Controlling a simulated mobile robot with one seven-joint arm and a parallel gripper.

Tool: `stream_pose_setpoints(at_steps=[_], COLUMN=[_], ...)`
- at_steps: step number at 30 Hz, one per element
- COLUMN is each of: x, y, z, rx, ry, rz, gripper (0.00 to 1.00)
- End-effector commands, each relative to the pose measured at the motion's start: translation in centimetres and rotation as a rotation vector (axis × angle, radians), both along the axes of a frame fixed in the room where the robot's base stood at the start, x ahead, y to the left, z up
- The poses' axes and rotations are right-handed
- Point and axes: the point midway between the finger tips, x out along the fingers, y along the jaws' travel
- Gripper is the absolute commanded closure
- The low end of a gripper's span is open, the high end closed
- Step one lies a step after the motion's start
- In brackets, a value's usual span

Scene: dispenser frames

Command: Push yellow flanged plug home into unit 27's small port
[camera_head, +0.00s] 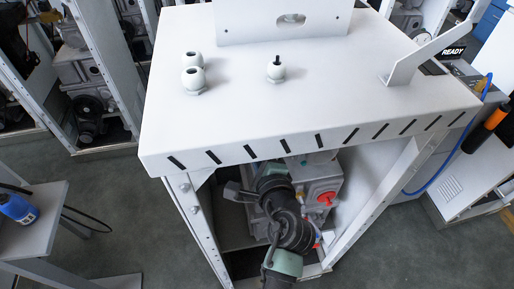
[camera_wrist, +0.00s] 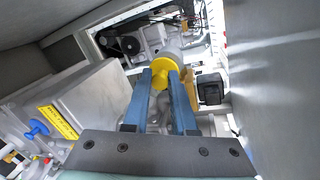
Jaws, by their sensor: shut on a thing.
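The yellow flanged plug (camera_wrist: 160,64) is at the tips of my gripper (camera_wrist: 161,78) in the wrist view. The two blue fingers are shut on it, and its round yellow flange faces the camera. A pale grey rounded part shows just behind the flange. I cannot tell whether the plug touches it or sits in it, and the small port itself is hidden. In the head view my arm reaches under the white top, and the plug and fingertips are hidden. A grey housing with a red knob (camera_head: 326,199) stands beside my arm there. No number 27 is readable.
The white dispenser frame's top (camera_head: 330,110) and its slotted front edge hang over my arm. Its legs stand on both sides. In the wrist view a yellow label strip (camera_wrist: 58,122) and a blue knob (camera_wrist: 37,130) are at left, and a black block (camera_wrist: 210,88) is at right.

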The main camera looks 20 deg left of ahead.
Motion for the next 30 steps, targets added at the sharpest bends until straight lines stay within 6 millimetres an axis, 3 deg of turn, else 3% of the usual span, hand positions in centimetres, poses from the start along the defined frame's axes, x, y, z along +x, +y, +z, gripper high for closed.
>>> stream_pose_setpoints(at_steps=[23, 24, 30], x=[1.6, 1.6, 1.6], y=[1.1, 1.1, 1.1], z=[0.0, 0.0, 0.0], rx=[0.001, 0.001, 0.001], ry=[0.000, 0.000, 0.000], rz=[0.001, 0.001, 0.001], gripper=[1.00, 0.72, 0.40])
